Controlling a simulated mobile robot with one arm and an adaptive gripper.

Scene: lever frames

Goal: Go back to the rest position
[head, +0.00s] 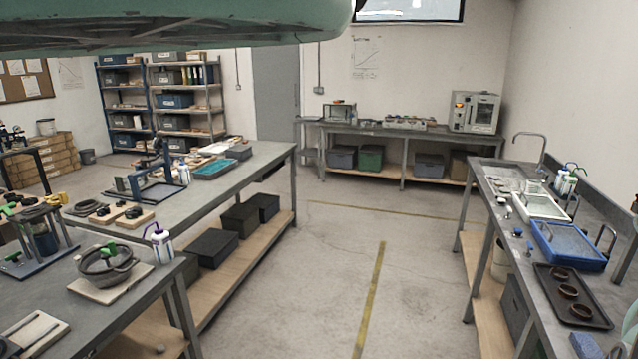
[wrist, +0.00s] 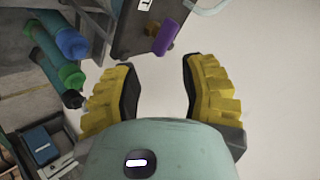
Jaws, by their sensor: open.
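My gripper (wrist: 158,75) shows in the wrist view with its two yellow ribbed fingers spread apart. Nothing is between them, and pale floor or wall lies behind the gap. The gripper does not show in the head view. A pale green part across the top of the head view seems to be my own arm, close to the camera. The task names no other object.
In the head view, workbenches stand at left (head: 262,153), at the back (head: 365,129) and at right (head: 500,190). Open floor (head: 340,245) lies between them. In the wrist view, a purple object (wrist: 165,37) and blue (wrist: 70,42) and green (wrist: 70,75) cylinders lie beyond the fingers.

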